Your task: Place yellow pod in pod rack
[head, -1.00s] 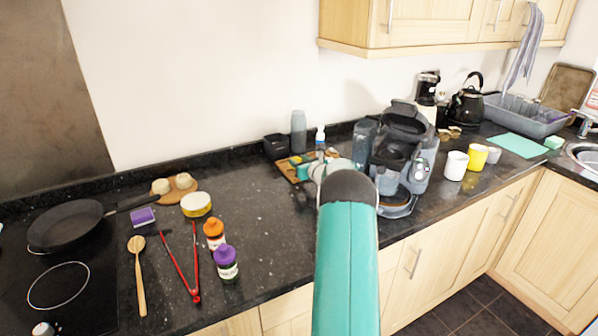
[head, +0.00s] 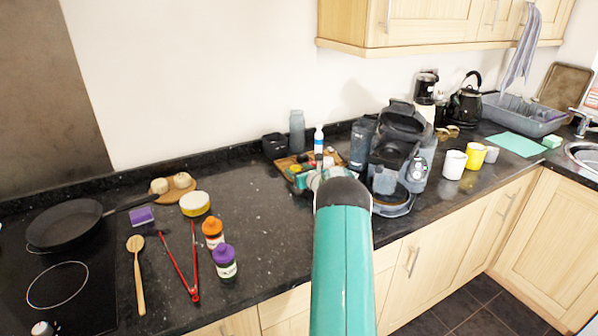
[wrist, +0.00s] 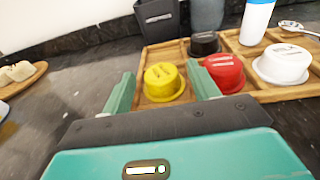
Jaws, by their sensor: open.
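The yellow pod (wrist: 165,83) sits upright in a front-left compartment of the wooden pod rack (wrist: 270,95) in the wrist view. My gripper (wrist: 161,72) is open, its two teal fingers either side of the yellow pod and on the near side of it, with visible gaps. A red pod (wrist: 222,72) is just to its right, a black pod (wrist: 204,43) behind, and a white pod (wrist: 283,64) further right. In the head view the pod rack (head: 283,164) is partly hidden by my gripper and arm.
A dark bin (head: 275,146), grey tumbler (head: 297,131) and white-blue bottle (head: 319,141) stand around the rack. The coffee machine (head: 401,150) is close on the right. The counter left of the rack is clear up to the orange-capped jar (head: 213,233).

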